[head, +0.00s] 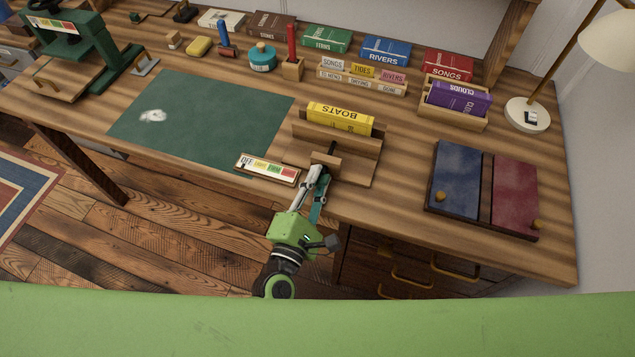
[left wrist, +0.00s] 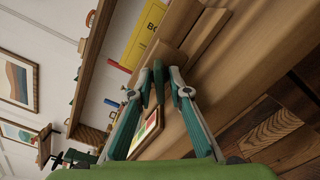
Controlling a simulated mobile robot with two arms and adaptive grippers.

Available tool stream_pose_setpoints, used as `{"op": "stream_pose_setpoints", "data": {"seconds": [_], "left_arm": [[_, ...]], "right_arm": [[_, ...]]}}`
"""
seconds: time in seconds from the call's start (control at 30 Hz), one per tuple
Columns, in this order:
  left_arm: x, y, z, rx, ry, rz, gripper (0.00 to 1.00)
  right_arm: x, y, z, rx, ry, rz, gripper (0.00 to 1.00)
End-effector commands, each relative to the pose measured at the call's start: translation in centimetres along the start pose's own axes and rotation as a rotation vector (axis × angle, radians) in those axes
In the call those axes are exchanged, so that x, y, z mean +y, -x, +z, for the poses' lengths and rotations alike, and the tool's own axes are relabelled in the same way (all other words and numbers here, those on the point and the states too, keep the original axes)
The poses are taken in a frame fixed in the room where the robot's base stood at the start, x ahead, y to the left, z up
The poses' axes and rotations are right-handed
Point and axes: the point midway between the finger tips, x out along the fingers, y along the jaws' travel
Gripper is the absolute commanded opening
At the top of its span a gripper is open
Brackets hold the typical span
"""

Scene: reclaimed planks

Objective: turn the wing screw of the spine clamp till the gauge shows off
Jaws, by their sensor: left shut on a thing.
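The spine clamp (head: 364,143) is a wooden press near the table's front edge, with a yellow book marked BOATS (head: 340,118) upright in it. Its wing screw (head: 331,149) is at the front, partly hidden by the gripper. My left gripper (head: 321,172) is shut on the wing screw from the front. In the left wrist view the fingertips (left wrist: 160,78) close around a small dark part before the wooden clamp. The gauge (head: 268,168) is a pale strip left of the clamp with OFF, yellow, green and red fields. Its pointer is too small to read. My right gripper is not in view.
A dark green mat (head: 200,118) lies left of the clamp. Blue and red book covers (head: 458,180) lie on a board to the right. A wooden book rack (head: 456,118) and a lamp base (head: 527,115) stand behind. A green press (head: 85,50) stands far left.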

Motion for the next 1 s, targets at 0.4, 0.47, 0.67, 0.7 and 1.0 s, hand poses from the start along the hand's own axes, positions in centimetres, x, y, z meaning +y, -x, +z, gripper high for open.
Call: {"op": "stream_pose_setpoints", "data": {"seconds": [0.4, 0.47, 0.67, 0.7, 1.0], "left_arm": [[-0.3, 0.1, -0.1, 0.001, 0.252, -0.002, 0.00], [-0.3, 0.1, -0.1, 0.001, 0.272, -0.002, 0.00], [-0.3, 0.1, -0.1, 0.002, 0.308, -0.002, 0.00], [-0.3, 0.1, -0.1, 0.002, 0.311, -0.003, 0.00], [-0.2, 0.1, -0.1, 0.002, 0.315, -0.003, 0.00]], "right_arm": [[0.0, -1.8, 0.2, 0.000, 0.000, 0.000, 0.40], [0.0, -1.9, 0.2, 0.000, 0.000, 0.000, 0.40], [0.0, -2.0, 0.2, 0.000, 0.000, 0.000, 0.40], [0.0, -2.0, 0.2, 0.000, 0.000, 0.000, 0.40], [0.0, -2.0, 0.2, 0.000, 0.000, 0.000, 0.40]]}}
